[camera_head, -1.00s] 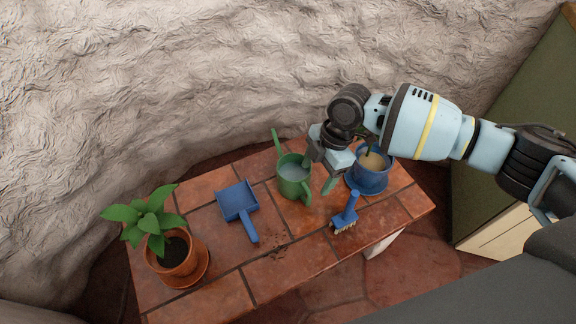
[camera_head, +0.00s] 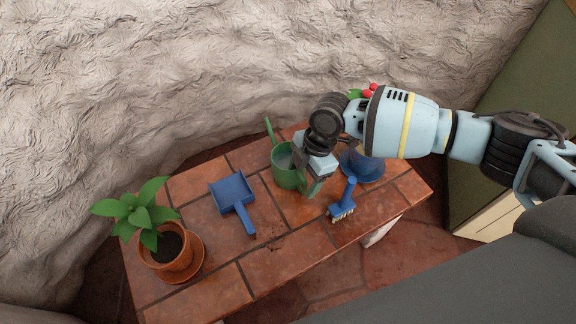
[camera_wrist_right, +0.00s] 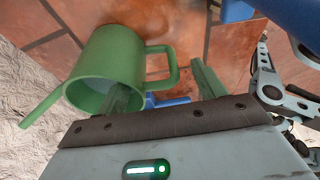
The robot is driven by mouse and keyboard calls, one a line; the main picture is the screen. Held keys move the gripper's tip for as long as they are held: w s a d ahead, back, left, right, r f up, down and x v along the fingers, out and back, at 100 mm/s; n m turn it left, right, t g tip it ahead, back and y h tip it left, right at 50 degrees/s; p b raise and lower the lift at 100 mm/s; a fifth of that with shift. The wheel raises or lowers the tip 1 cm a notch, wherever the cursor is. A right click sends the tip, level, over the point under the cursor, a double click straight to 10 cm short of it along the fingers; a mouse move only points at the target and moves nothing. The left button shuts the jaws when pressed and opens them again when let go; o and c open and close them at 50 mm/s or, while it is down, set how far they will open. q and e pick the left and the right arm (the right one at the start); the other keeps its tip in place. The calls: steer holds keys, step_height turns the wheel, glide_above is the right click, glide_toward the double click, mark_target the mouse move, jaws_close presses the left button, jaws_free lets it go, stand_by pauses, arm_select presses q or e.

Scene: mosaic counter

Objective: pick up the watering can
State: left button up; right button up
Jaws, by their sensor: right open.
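The green watering can (camera_head: 282,175) stands upright on the tiled counter, its spout towards the wall and its near right side partly hidden by my right gripper. In the right wrist view the can (camera_wrist_right: 112,62) shows its open top, its spout at the left and its loop handle at the right. My right gripper (camera_head: 309,188) is open at the can's handle side. In the wrist view its fingers (camera_wrist_right: 163,90) stand apart, one overlapping the can's rim and one beyond the handle. I cannot tell whether either touches. My left gripper is out of view.
A blue dustpan (camera_head: 231,190) lies left of the can, and a blue brush (camera_head: 343,203) lies to its right. A blue pot (camera_head: 365,167) behind the brush is partly covered by my arm. A potted plant (camera_head: 168,250) stands at the left end. The rough wall (camera_head: 200,70) rises behind.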

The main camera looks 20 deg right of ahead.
steer(key=shift+x, duration=0.95)
steer(key=c, duration=0.7)
steer(key=shift+w, duration=0.1)
steer(key=c, duration=0.8)
step_height(320, 180, up, 9)
steer(key=shift+f+p, duration=0.25)
steer(key=shift+p, duration=0.9)
steer(key=shift+r, duration=0.8)
